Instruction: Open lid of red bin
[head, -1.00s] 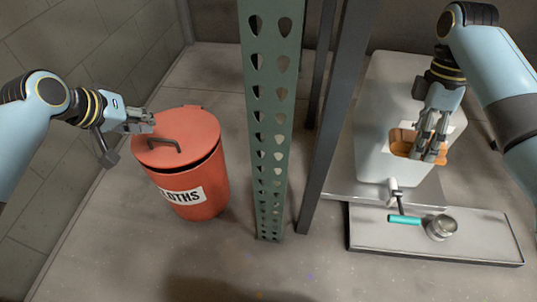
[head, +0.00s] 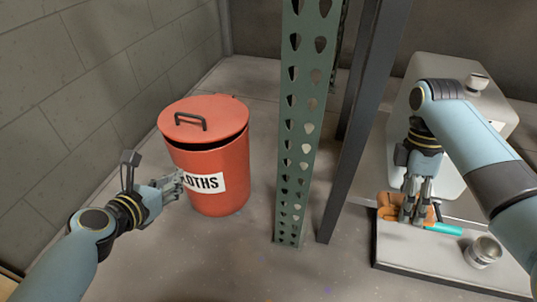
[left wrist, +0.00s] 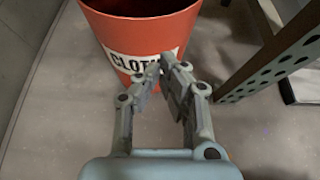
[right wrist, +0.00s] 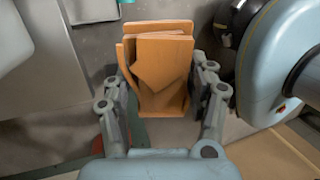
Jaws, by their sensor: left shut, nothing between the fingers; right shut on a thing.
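The red bin (head: 214,200) stands on the floor at the left of the head view, with a white label reading partly "LOTHS". Its red lid (head: 222,108), with a dark handle (head: 190,121), lies over the top with a dark gap along the front rim. The bin (left wrist: 185,40) also shows in the left wrist view, with part of its dark inside. My left gripper (head: 181,184) is shut and empty, low in front of the bin's label; contact is unclear. My right gripper (head: 414,212) is shut on an orange-brown folded cloth (right wrist: 163,65), away at the right.
A green perforated post (head: 300,130) and a dark post (head: 355,130) stand between the bin and the right side. A white container (head: 440,72) and a grey tray (head: 400,255) holding a metal tin (head: 484,252) are at right. Floor before the bin is clear.

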